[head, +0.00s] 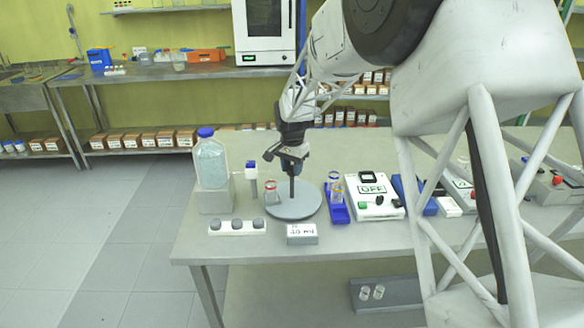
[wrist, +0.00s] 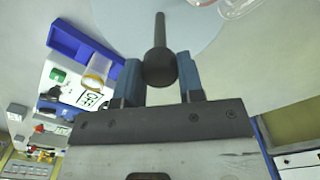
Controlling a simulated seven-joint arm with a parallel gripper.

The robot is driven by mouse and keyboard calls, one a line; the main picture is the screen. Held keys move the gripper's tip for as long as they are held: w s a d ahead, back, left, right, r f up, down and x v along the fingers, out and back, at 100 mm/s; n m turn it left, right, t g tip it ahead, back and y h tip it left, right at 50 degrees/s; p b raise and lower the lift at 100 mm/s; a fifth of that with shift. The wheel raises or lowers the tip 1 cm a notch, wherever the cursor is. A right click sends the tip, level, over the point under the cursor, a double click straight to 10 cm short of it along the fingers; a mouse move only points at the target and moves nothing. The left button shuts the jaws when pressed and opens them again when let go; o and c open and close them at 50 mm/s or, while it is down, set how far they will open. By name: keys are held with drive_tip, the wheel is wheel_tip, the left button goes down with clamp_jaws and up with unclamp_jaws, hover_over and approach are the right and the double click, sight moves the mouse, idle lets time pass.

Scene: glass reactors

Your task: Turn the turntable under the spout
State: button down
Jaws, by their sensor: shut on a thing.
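The turntable is a flat round grey disc (head: 301,208) on the bench, also at the top of the wrist view (wrist: 115,22). A dark post with a round black knob (wrist: 160,66) belongs to it. My gripper (wrist: 160,78) is shut on the knob, with a blue finger on each side; in the head view it (head: 291,166) is above the disc. A small glass vessel with a red band (head: 271,190) stands at the disc's left side; clear glass also shows at the wrist view's upper right edge (wrist: 238,8). I cannot clearly make out the spout.
A blue-capped bottle (head: 211,163) on a grey block and a small blue-topped stand (head: 251,172) are left of the disc. A blue rack (head: 338,212) and an OFF-display device (head: 374,198) are right.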

drive_tip(key=shift+m, duration=1.1)
drive_tip(key=c, duration=0.7)
unclamp_jaws()
drive_tip(key=shift+c, duration=0.2)
drive_tip(key=shift+r, duration=0.1)
drive_tip(key=shift+r, duration=3.8)
